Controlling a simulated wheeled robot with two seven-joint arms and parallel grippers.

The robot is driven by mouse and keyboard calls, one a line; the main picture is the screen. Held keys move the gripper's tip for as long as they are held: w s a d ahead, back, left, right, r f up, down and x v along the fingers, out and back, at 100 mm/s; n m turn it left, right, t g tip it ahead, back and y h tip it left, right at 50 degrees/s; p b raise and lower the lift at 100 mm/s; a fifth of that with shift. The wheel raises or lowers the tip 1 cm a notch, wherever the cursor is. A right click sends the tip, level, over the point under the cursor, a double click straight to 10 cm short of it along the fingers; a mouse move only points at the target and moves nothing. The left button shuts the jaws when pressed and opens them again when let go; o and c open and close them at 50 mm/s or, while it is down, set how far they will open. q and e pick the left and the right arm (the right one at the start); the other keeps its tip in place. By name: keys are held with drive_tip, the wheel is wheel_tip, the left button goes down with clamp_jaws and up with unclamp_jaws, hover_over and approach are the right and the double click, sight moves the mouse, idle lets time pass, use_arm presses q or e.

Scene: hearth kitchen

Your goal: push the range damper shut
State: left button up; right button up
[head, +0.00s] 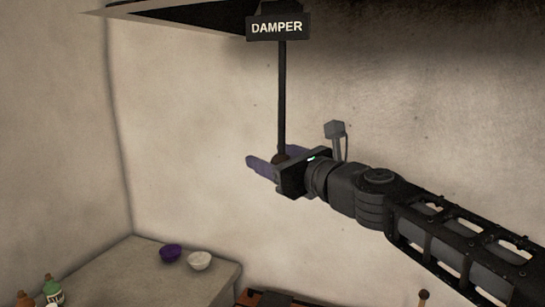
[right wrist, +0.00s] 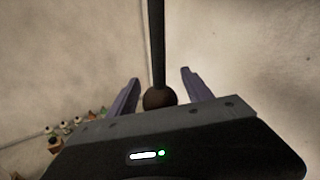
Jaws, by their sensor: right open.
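The damper shows in the head view as a dark label plate (head: 277,27) reading DAMPER, with a thin dark rod (head: 282,95) hanging down from it. A round brown knob (head: 280,159) is at the rod's lower end. My right gripper (head: 252,166) is at the knob, its purple fingers pointing left. In the right wrist view the knob (right wrist: 159,98) sits between the two open fingers (right wrist: 158,75), close to the palm. I see a gap on either side of it. Whether the palm touches it, I cannot tell. My left gripper is not in view.
A dark hood edge (head: 190,14) runs along the top. Below left, a pale counter (head: 205,280) holds a purple bowl (head: 170,253), a white bowl (head: 200,261) and bottles (head: 53,290). The plain wall (head: 190,140) behind the rod is bare.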

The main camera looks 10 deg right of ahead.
drive_tip(key=shift+s, duration=0.1)
drive_tip(key=b+v, duration=0.1)
drive_tip(key=v, duration=0.6)
drive_tip(key=shift+s+d, duration=0.15)
drive_tip(key=shift+s, duration=0.15)
